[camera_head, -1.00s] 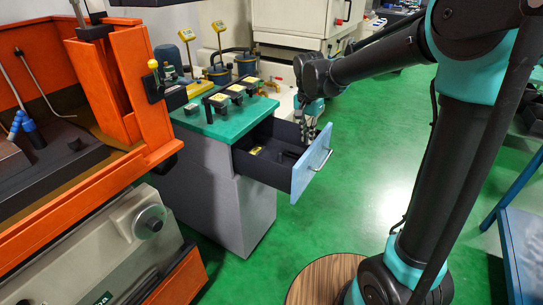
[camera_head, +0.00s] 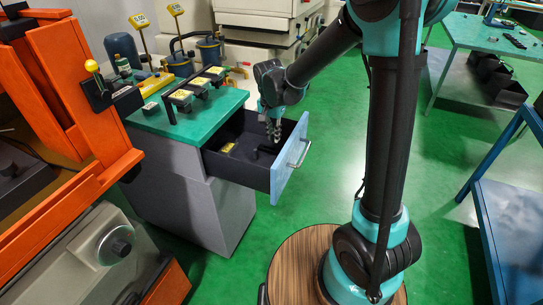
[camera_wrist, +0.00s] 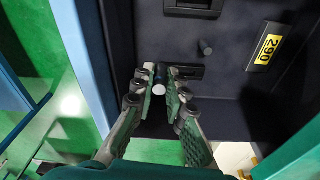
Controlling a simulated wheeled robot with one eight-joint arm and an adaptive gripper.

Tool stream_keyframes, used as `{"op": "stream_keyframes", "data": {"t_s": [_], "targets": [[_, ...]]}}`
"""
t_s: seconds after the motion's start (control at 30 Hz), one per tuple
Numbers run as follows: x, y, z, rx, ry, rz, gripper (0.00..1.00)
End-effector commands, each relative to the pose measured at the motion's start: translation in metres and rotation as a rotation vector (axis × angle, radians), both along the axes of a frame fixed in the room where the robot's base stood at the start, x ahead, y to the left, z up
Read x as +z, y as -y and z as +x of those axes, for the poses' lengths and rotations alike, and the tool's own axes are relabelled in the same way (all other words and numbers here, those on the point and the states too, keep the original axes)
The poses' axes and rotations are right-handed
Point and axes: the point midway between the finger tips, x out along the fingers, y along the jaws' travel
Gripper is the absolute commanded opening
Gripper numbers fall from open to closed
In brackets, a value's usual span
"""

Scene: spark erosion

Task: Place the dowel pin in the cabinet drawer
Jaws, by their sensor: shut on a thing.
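The dowel pin (camera_wrist: 158,89) shows in the wrist view as a short cylinder with a pale round end, held between my two fingertips. My gripper (camera_wrist: 158,78) is shut on it. In the head view my gripper (camera_head: 273,130) points down over the open cabinet drawer (camera_head: 291,163), near its far right part, and the pin cannot be made out there. The drawer is dark inside with a light blue front. In the wrist view the dark drawer floor (camera_wrist: 230,85) lies beyond the fingers. I cannot tell the pin's height above it.
The cabinet's green top (camera_head: 190,122) carries a dark rack with yellow labels. An orange machine (camera_head: 75,90) stands left. Green floor is open at right.

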Motion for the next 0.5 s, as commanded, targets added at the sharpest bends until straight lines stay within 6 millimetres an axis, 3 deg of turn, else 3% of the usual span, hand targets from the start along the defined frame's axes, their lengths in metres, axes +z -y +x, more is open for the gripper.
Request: {"op": "stream_keyframes", "data": {"t_s": [0.2,0.5], "targets": [[-0.048,0.000,0.001,0.000,0.000,0.000,0.00],[-0.075,0.000,0.000,0.000,0.000,0.000,0.00]]}}
